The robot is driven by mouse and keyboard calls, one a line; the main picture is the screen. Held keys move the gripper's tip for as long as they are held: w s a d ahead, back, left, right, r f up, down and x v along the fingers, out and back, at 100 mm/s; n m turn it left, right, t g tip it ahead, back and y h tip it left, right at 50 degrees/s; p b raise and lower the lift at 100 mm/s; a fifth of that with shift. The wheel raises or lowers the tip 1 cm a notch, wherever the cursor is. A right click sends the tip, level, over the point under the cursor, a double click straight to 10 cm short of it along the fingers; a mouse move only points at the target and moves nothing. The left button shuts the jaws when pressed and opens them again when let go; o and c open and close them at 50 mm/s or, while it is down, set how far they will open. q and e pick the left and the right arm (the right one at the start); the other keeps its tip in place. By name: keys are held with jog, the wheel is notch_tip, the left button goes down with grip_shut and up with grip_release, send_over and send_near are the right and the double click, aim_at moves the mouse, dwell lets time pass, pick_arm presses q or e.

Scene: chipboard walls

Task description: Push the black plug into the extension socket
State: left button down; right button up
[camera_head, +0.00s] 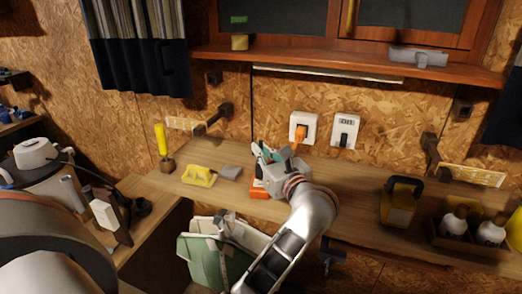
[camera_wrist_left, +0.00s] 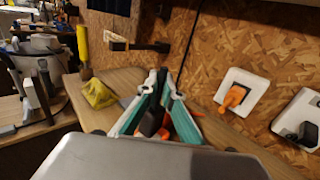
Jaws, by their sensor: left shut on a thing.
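My left gripper (camera_head: 264,150) is above the back of the workbench, with its teal-edged fingers pointing at the chipboard wall. In the left wrist view its fingers (camera_wrist_left: 156,88) are close together, with a dark piece (camera_wrist_left: 150,123) between them that looks like the black plug; its outline is mostly hidden. A white wall socket (camera_head: 292,122) with an orange plug (camera_head: 302,132) in it is to the right of the gripper. A second white unit (camera_head: 346,121) with a black part (camera_head: 344,140) is further right. An orange item (camera_head: 257,190) lies on the bench below the gripper, partly covered. My right gripper is not in view.
A yellow block (camera_head: 198,175), a grey piece (camera_head: 231,172) and a yellow-handled tool (camera_head: 161,140) stand on the bench (camera_head: 170,188) to the left. A dark-framed yellow box (camera_head: 399,205) and a bottle crate (camera_head: 465,240) stand to the right. A shelf overhangs the wall sockets.

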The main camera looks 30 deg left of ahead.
pick_arm(q)
jog(key=shift+f+b, duration=0.3)
jog(key=shift+f, duration=0.25)
jog(key=shift+f+b, duration=0.35)
jog(key=shift+f, duration=0.1)
jog(key=shift+f, duration=0.2)
jog(key=c, duration=2.5)
grip_release()
jog(key=shift+c, duration=0.2)
jog(key=shift+r, duration=0.2)
jog(key=shift+r+p, duration=0.75)
jog(key=shift+r, duration=0.65)
